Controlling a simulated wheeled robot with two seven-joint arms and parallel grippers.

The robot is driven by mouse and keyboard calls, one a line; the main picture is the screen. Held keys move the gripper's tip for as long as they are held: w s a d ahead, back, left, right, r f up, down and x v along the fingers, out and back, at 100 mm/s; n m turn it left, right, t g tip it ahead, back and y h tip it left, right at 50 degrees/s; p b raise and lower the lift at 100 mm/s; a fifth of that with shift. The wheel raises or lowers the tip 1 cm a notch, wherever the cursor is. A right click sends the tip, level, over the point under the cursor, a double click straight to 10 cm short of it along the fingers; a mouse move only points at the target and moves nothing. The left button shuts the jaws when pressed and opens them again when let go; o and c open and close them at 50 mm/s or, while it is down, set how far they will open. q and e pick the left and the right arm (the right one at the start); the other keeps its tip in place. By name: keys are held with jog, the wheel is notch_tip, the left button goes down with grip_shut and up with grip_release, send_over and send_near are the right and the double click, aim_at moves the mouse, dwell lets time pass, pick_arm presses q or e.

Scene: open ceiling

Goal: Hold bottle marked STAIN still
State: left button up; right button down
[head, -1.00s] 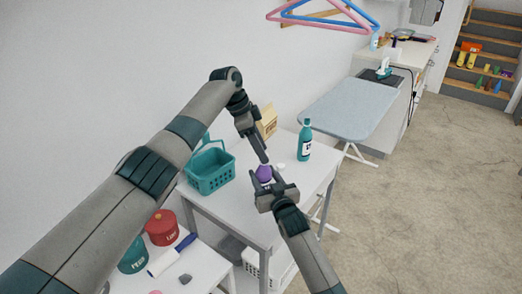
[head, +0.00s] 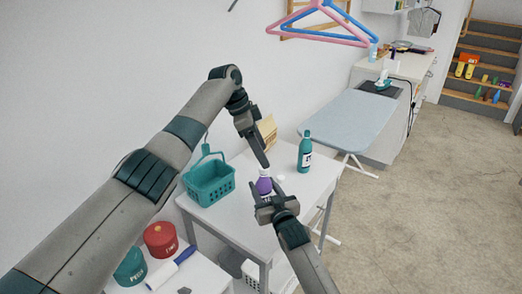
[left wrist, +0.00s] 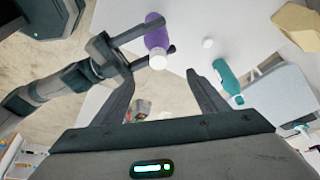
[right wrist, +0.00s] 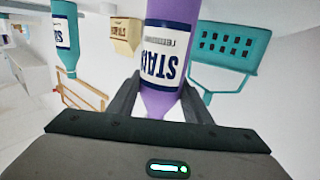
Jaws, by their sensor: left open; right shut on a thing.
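The purple bottle marked STAIN (head: 264,186) stands at the white table, between the fingers of my right gripper (head: 268,192). My right gripper is shut on its side. In the right wrist view the bottle (right wrist: 172,45) fills the gap between the fingers, and its STAIN label shows upside down. In the left wrist view the bottle (left wrist: 156,38) shows a white top facing my left gripper. My left gripper (head: 262,158) is open and empty, just above the bottle's top and apart from it. It also shows in the left wrist view (left wrist: 160,88).
A teal bottle (head: 304,152) and a teal basket (head: 210,186) stand on the white table (head: 228,218). A tan carton (head: 267,132) stands behind. An ironing board (head: 345,122) is beyond.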

pick_arm(q)
jog(key=v, duration=1.2)
pick_arm(e)
jog(key=c, duration=0.8)
grip_release()
jog(key=shift+c, duration=0.2)
jog(key=shift+s, duration=0.15)
pick_arm(q)
notch_tip(320, 180, down, 2)
jog(key=shift+f+b, duration=0.1)
jog(key=shift+b, duration=1.05)
pick_arm(e)
jog(key=v, duration=1.7)
jog(key=shift+d, duration=0.1)
